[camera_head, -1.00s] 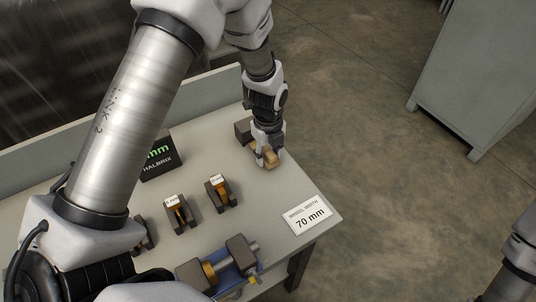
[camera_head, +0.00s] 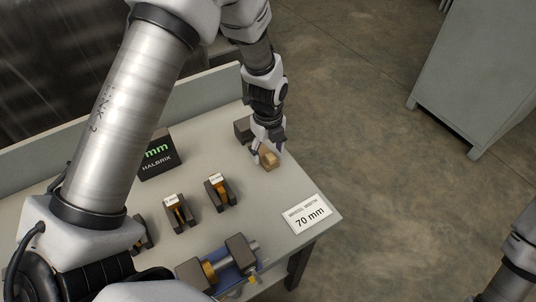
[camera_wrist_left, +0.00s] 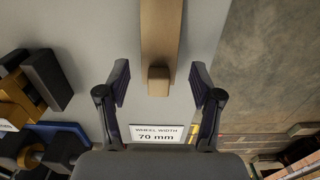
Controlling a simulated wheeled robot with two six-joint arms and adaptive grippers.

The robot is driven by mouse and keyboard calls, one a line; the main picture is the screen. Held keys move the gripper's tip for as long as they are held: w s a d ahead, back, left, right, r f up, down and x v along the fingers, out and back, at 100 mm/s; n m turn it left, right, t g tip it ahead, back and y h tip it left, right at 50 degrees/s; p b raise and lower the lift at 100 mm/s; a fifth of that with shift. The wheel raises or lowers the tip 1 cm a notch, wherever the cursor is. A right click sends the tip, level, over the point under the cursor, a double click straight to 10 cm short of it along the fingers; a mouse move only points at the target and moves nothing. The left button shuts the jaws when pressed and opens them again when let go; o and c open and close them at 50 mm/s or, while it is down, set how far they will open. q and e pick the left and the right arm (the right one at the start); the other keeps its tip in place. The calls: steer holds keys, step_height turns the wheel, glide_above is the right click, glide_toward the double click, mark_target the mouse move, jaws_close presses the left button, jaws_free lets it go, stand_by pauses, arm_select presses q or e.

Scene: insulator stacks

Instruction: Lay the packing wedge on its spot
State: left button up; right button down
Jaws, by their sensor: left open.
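The packing wedge (camera_head: 269,161), a tan wooden block with a small raised knob, lies on the table (camera_head: 276,190) near its right edge. My left gripper (camera_head: 268,151) is right above it, open, with its fingers apart on either side. In the left wrist view the wedge (camera_wrist_left: 160,32) shows as a long tan piece ahead of and between the open fingertips (camera_wrist_left: 160,82), with clear gaps on both sides. No marking of the spot can be made out. My right gripper is not in the head view; only part of an arm shows at lower right.
A dark block (camera_head: 242,130) stands close behind the wedge. A "70 mm" card (camera_head: 307,215) lies near the front right corner. Dark labelled holders (camera_head: 220,193) and a blue fixture with a shaft (camera_head: 235,257) stand left and front. A black HALBRIX display (camera_head: 158,160) is farther left.

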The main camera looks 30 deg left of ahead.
arm_select(q)
step_height(320, 180, up, 10)
stand_by(0.6)
